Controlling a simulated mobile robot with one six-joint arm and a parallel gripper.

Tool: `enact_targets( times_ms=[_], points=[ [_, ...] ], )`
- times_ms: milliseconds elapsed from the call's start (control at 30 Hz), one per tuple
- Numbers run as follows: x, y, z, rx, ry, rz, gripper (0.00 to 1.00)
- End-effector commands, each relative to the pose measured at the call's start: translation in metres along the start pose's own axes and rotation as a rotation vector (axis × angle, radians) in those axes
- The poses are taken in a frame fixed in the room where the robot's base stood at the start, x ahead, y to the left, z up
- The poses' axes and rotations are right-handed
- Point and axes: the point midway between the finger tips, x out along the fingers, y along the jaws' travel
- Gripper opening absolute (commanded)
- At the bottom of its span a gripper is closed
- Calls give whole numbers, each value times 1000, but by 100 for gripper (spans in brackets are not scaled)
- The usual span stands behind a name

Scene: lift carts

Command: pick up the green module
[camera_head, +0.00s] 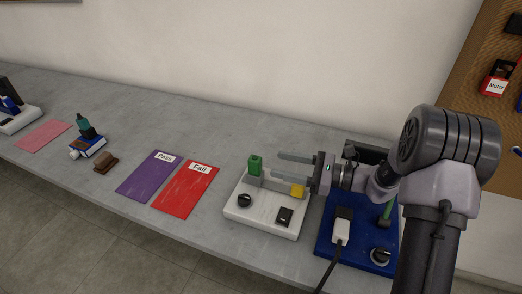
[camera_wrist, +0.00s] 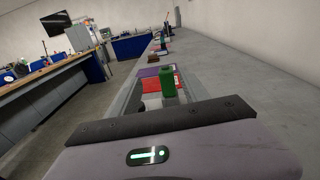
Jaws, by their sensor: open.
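The green module (camera_head: 255,165) stands upright at the back of a white fixture (camera_head: 262,218) on the grey table. My gripper (camera_head: 287,172) is open, with its two long fingers pointing left toward the module, one behind and one in front. The fingertips are close to the module, and I cannot tell whether it lies between them. In the wrist view the green module (camera_wrist: 167,80) shows straight ahead beyond the gripper body, near the fingertips.
A yellow block (camera_head: 298,191), a black knob (camera_head: 244,200) and a black switch (camera_head: 285,216) sit on the white fixture. A blue board (camera_head: 325,240) with a plug is to its right. The red Fail mat (camera_head: 187,191) and purple Pass mat (camera_head: 148,178) lie to the left.

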Motion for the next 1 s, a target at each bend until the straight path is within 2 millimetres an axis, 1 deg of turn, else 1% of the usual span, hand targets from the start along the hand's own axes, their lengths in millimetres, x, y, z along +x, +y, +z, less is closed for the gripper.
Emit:
enact_targets(
  times_ms=[33,67,133,167,300,400,467,600,700,800,967,1000],
  points=[
    [-2,-7,-7,23,-21,-23,53],
    [-3,-10,-9,32,-31,-35,53],
    [3,-13,-12,42,-42,-45,53],
    [9,-14,-13,43,-44,-46,53],
    [43,-14,-12,42,-42,-43,53],
    [59,-14,-11,43,-41,-43,53],
    [66,-15,-11,42,-41,-44,53],
    [94,-13,-13,40,-41,-42,53],
    [110,-13,-12,41,-40,-42,53],
    [117,-14,-10,43,-40,-44,53],
    [116,-14,-9,43,-39,-44,53],
    [116,-14,-9,43,-39,-44,47]
  ],
)
